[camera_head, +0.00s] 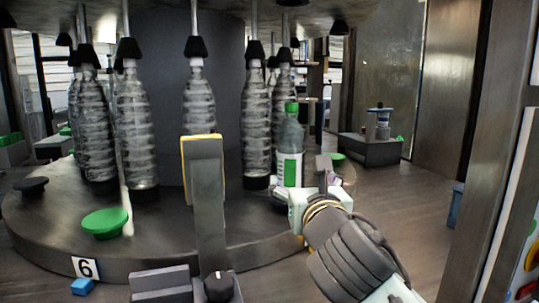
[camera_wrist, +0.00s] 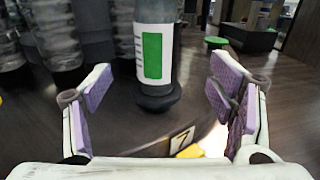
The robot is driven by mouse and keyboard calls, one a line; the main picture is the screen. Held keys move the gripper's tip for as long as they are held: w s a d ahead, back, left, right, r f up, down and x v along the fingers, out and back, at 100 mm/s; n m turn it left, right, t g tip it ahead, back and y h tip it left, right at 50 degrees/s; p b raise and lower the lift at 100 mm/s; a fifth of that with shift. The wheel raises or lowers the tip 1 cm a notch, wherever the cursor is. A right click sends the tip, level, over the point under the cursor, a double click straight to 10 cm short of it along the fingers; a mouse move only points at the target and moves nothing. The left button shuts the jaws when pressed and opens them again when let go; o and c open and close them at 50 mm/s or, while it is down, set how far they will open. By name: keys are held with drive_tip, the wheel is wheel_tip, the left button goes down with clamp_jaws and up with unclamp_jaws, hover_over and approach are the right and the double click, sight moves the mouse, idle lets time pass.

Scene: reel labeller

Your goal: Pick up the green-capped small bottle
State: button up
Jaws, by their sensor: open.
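The green-capped small bottle (camera_head: 291,140) stands upright at the right side of the round dark turntable (camera_head: 165,236). It is clear, with a white and green label. In the wrist view the bottle (camera_wrist: 154,50) stands on a black round holder (camera_wrist: 157,97), between and beyond the fingers; its cap is out of frame there. My gripper (camera_head: 308,182) is just in front of the bottle, low on its right side, and partly covers its base. In the wrist view my gripper (camera_wrist: 160,88) is open, with purple pads on both sides and nothing between them.
Several tall clear ribbed bottles (camera_head: 199,100) hang or stand under black nozzles, close to the left of the small bottle. A yellow-edged grey post (camera_head: 207,195) rises in front. A green disc (camera_head: 105,221) sits on the turntable's left. A number 7 tag (camera_wrist: 182,138) is below the holder.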

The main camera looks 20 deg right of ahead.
sight(293, 168)
drive_tip(key=w, duration=0.1)
drive_tip(key=w+p, duration=0.1)
drive_tip(key=w, duration=0.3)
drive_tip(key=shift+w+d+r+p, duration=0.1)
drive_tip(key=shift+d+r+p, duration=0.05)
drive_tip(key=shift+d+p, duration=0.2)
drive_tip(key=w+p, duration=0.2)
drive_tip(key=w, duration=0.2)
drive_tip(key=shift+w+d+p, duration=0.3)
drive_tip(key=shift+w+p, duration=0.1)
drive_tip(key=shift+w+d+f, duration=0.1)
drive_tip(key=shift+w+f, duration=0.1)
drive_tip(key=shift+w, duration=0.35)
drive_tip(key=shift+c, duration=0.3)
drive_tip(key=c, duration=1.6)
drive_tip(key=shift+c, duration=0.4)
drive_tip(key=shift+r, duration=0.15)
